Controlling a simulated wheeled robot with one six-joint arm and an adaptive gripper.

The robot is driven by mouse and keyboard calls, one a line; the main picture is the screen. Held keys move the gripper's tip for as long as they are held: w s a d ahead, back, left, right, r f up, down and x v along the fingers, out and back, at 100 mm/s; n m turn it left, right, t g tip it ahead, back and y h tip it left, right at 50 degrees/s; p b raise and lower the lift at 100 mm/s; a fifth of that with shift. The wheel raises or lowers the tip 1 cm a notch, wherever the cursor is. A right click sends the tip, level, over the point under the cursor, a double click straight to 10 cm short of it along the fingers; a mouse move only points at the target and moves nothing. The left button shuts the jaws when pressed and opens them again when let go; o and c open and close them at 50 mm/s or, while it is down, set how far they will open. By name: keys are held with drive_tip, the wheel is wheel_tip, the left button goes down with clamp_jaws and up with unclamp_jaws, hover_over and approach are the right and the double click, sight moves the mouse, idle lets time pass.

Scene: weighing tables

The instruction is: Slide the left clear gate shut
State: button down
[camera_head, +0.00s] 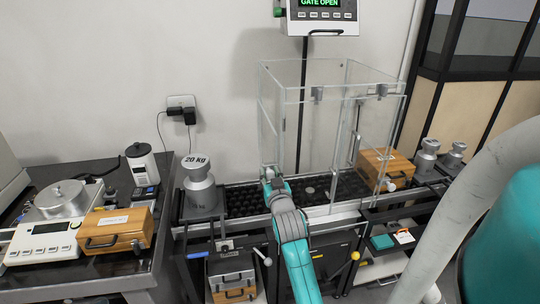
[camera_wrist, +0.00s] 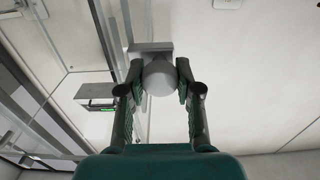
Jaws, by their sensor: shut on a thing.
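The clear box (camera_head: 318,100) stands over the black roller bed, with a clear panel (camera_head: 270,130) at its left side, the left gate as far as I can tell. My gripper (camera_head: 268,174) is at the lower front of that side, and my arm covers part of it. In the wrist view, my gripper (camera_wrist: 160,82) has its two fingers shut around a pale round knob (camera_wrist: 160,76). The knob sits on a grey metal bracket (camera_wrist: 150,47) beside clear panes. The display (camera_head: 320,8) above the box reads "GATE OPEN".
A 20 kg weight (camera_head: 199,190) stands left of the box on the roller bed (camera_head: 245,203). A wooden case (camera_head: 376,165) is at the box's right side. The left table holds a scale (camera_head: 45,240) and another wooden case (camera_head: 118,228). More metal weights (camera_head: 427,157) stand at right.

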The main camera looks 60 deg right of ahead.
wheel_tip(320, 180, down, 15)
idle(0.4)
drive_tip(key=c, duration=1.1)
unclamp_jaws()
drive_tip(key=shift+o, duration=0.2)
drive_tip(key=shift+r, duration=0.1)
drive_tip(key=shift+s+a, duration=0.1)
drive_tip(key=v, duration=1.1)
drive_tip(key=shift+s+a, duration=0.25)
drive_tip(key=shift+a, duration=0.05)
